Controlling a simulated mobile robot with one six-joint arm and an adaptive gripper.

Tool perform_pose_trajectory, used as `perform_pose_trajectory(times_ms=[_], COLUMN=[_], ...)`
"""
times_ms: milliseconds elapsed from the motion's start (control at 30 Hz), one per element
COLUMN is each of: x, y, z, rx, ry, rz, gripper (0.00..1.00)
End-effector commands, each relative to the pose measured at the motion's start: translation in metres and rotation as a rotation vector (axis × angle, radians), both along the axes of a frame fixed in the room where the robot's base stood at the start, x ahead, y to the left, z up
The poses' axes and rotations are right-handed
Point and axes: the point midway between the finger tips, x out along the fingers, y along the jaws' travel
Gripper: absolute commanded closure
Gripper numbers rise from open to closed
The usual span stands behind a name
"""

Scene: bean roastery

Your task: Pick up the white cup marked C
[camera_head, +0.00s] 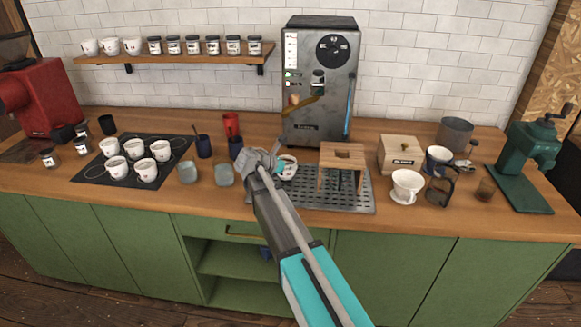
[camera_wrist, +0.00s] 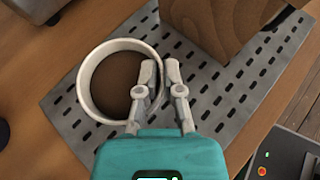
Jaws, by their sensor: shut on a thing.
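A white cup (camera_wrist: 86,78) with a brown inside is at my gripper (camera_wrist: 160,70) in the wrist view. The gripper's two fingers are shut on the cup's right wall, one inside the rim and one outside. In the head view the cup (camera_head: 288,172) shows just right of my gripper (camera_head: 276,164), over the left part of the perforated grey tray (camera_head: 325,197). The cup looks upright. A dark mark shows on its side, but I cannot read the letter. I cannot tell whether its base touches the tray.
A wooden stand (camera_head: 343,155) is close right of the cup. The coffee machine (camera_head: 318,85) stands behind. Two grey-green cups (camera_head: 223,175) are to the left. Several marked white cups (camera_head: 117,166) sit on a black mat (camera_head: 92,177). A white dripper (camera_head: 406,184) is at right.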

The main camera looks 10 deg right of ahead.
Motion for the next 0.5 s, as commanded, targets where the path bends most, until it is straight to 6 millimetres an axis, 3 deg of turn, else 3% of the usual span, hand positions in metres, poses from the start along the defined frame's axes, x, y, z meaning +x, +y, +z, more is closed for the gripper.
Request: perform_pose_trajectory(times_ms=[133, 500], x=[0.000, -0.037], y=[0.000, 0.000], z=[0.019, 0.062], rx=[-0.001, -0.002], ry=[0.000, -0.001], rz=[0.000, 0.001], gripper=[1.00, 1.00])
